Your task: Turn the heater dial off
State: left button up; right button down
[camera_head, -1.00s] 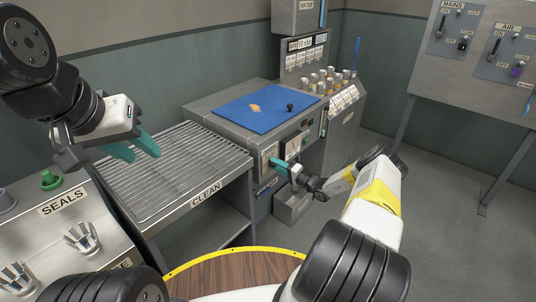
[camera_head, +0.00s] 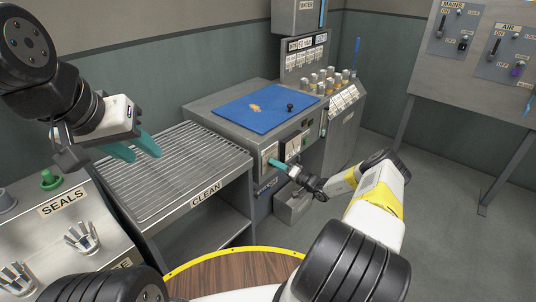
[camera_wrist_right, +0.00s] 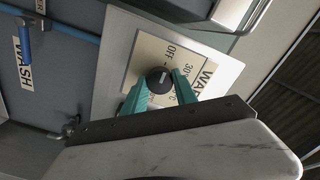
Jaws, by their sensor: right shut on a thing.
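The heater dial (camera_wrist_right: 159,80) is a black round knob with a white pointer line, on a cream plate (camera_wrist_right: 140,58) marked OFF, 30 and WAR. In the right wrist view the two teal fingers of my right gripper (camera_wrist_right: 160,88) stand on either side of the knob and are shut on it. The pointer's exact setting is hard to tell. In the head view my right gripper (camera_head: 275,163) reaches the front of the grey machine, and its fingers hide the dial. My left gripper (camera_head: 135,147) is open and empty above the rack at left.
The machine (camera_head: 225,110) carries a blue mat (camera_head: 240,105) with a small orange thing and a black knob. A slatted rack (camera_head: 175,165) marked CLEAN stands left of it. In the wrist view a blue-handled valve (camera_wrist_right: 24,40) sits beside a WASH label.

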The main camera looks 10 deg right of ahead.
jog(key=shift+f, duration=0.1)
jog(key=c, duration=1)
grip_release()
jog(key=shift+o, duration=0.2)
jog(key=v, duration=0.7)
jog(key=shift+s+d, duration=0.25)
jog(key=shift+s, duration=0.1)
